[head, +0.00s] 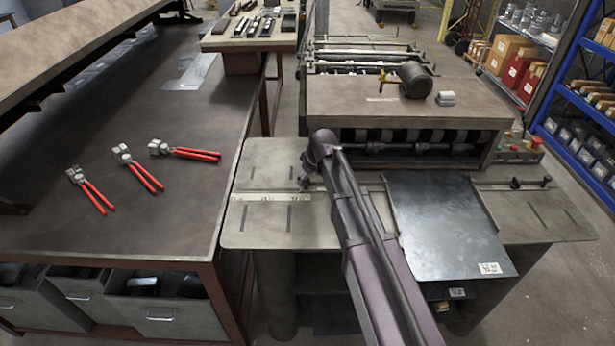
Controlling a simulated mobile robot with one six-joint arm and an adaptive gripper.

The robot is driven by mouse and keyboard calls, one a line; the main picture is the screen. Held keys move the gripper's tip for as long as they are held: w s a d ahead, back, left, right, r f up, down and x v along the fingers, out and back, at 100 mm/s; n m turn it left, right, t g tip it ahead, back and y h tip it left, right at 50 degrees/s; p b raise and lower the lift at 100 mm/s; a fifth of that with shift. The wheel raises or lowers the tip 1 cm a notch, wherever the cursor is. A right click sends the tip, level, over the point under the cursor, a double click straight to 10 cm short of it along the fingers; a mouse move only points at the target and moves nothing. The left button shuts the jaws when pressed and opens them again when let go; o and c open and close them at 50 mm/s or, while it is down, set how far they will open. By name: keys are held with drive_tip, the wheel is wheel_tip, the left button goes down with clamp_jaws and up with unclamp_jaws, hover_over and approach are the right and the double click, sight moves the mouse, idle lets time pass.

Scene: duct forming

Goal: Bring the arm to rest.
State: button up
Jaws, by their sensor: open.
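My arm reaches up from the bottom edge of the head view, right of centre, to a bent wrist over the front table of the machine (420,112). My gripper (307,182) is at the far end, small and dark, pointing down near the table's left guide bar. It is open. I see nothing held in it. Its fingers are partly hidden by the wrist, and whether it touches the table is unclear.
A dark sheet (450,225) lies on the machine table (262,222), right of my arm. The workbench (95,225) at left holds several red-handled tools (137,167). A motor (416,79) sits on the machine. A blue shelf rack (572,85) stands at right.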

drive_tip(key=s+d+m, duration=0.1)
drive_tip(key=s+d, duration=0.2)
drive_tip(key=d, duration=0.1)
drive_tip(key=s+d+m+h, duration=0.1)
drive_tip(key=s+d+m, duration=0.1)
drive_tip(key=s+d, duration=0.1)
drive_tip(key=s+d+f+m+g, duration=0.1)
drive_tip(key=s+d, duration=0.3)
drive_tip(key=d, duration=0.1)
drive_tip(key=shift+d+h, duration=0.15)
drive_tip(key=shift+h, duration=0.15)
drive_tip(key=s+d+m+g+h, duration=0.1)
drive_tip(key=s+d+m, duration=0.5)
drive_tip(key=s+d, duration=0.5)
drive_tip(key=shift+s+d+f+g+h, duration=0.2)
drive_tip(key=shift+s+d+g+h, duration=0.15)
drive_tip(key=shift+s, duration=0.75)
drive_tip(key=shift+a, duration=0.1)
